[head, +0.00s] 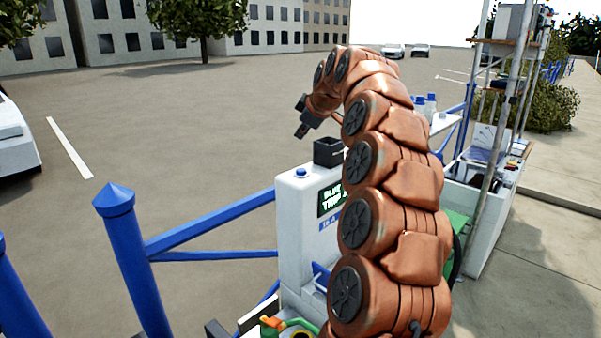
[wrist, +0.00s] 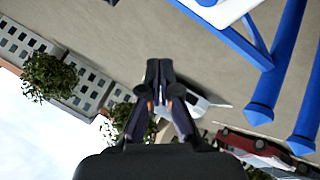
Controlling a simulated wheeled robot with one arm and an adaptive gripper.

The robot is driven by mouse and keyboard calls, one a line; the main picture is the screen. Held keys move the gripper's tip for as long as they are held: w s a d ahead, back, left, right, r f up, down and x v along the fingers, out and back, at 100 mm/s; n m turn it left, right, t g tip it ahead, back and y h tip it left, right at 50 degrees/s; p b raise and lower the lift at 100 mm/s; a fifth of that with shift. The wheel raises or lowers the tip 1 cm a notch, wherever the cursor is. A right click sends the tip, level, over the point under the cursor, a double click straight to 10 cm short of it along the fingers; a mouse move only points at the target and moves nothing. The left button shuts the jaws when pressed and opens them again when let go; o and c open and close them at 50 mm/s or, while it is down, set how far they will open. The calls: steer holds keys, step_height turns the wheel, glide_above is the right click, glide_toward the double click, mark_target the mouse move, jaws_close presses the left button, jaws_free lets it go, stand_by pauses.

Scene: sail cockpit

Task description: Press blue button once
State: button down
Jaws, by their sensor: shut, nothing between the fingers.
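A white pedestal (head: 293,230) stands near the middle of the head view, partly hidden by my arm. A small round blue button (head: 301,172) sits on its top, at the left. A black open box (head: 328,152) is just right of the button. My gripper (head: 302,131) is shut and empty, in the air above the button and clear of it. In the wrist view the shut fingers (wrist: 160,68) point away from the camera. A blue round part (wrist: 207,3) on a white surface shows at the top edge there; it looks like the button.
A dark display (head: 330,199) with green letters is on the pedestal, partly hidden. Blue railing (head: 215,222) and a blue post (head: 130,250) stand at the left. A metal-framed shelf stand (head: 500,120) is at the right. Open pavement lies behind.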

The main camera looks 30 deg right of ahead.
mark_target(302, 171)
steer(key=shift+f+b, duration=1.8)
steer(key=shift+f, duration=2)
steer(key=shift+f+b, duration=0.4)
steer(key=shift+f+b, duration=0.45)
steer(key=shift+f, duration=0.05)
steer(key=shift+r, duration=0.15)
steer(key=shift+r+p, duration=0.4)
steer(key=shift+r, duration=0.4)
steer(key=shift+r, duration=0.1)
steer(key=shift+r+p, duration=1.2)
steer(key=shift+r, duration=1.2)
